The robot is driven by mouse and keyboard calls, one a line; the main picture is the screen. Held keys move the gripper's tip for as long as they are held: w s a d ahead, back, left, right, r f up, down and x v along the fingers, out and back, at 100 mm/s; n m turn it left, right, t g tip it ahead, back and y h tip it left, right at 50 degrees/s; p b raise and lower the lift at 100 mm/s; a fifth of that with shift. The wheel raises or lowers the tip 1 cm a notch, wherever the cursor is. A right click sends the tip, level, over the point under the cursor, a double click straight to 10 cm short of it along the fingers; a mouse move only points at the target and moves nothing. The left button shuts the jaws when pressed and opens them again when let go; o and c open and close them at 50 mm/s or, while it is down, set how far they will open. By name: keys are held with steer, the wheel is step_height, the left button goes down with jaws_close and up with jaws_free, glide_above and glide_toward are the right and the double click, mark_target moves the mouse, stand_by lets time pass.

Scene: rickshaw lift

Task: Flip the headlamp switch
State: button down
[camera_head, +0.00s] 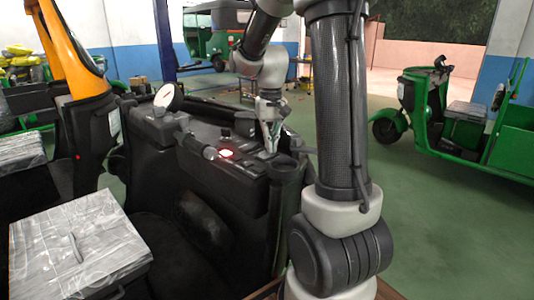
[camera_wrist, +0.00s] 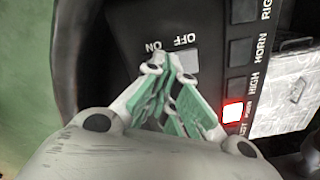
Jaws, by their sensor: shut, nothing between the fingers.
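The black dashboard (camera_head: 215,165) stands in front of me, with a red lit button (camera_head: 227,153) on its top. In the wrist view the panel carries a pale grey switch patch (camera_wrist: 188,61) beside the printed words ON and OFF; I take it for the headlamp switch, but no headlamp label is readable. My gripper (camera_head: 271,146) points down at the right part of the panel. Its green-padded fingers (camera_wrist: 167,66) are shut and empty, with the tips right beside the grey patch and partly hiding it. I cannot tell whether they touch it.
The red button (camera_wrist: 233,112) sits in a row of dark buttons marked HIGH, HORN and RIGHT.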

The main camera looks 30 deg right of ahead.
steer(key=shift+f, duration=0.3)
steer(key=shift+r, duration=3.5)
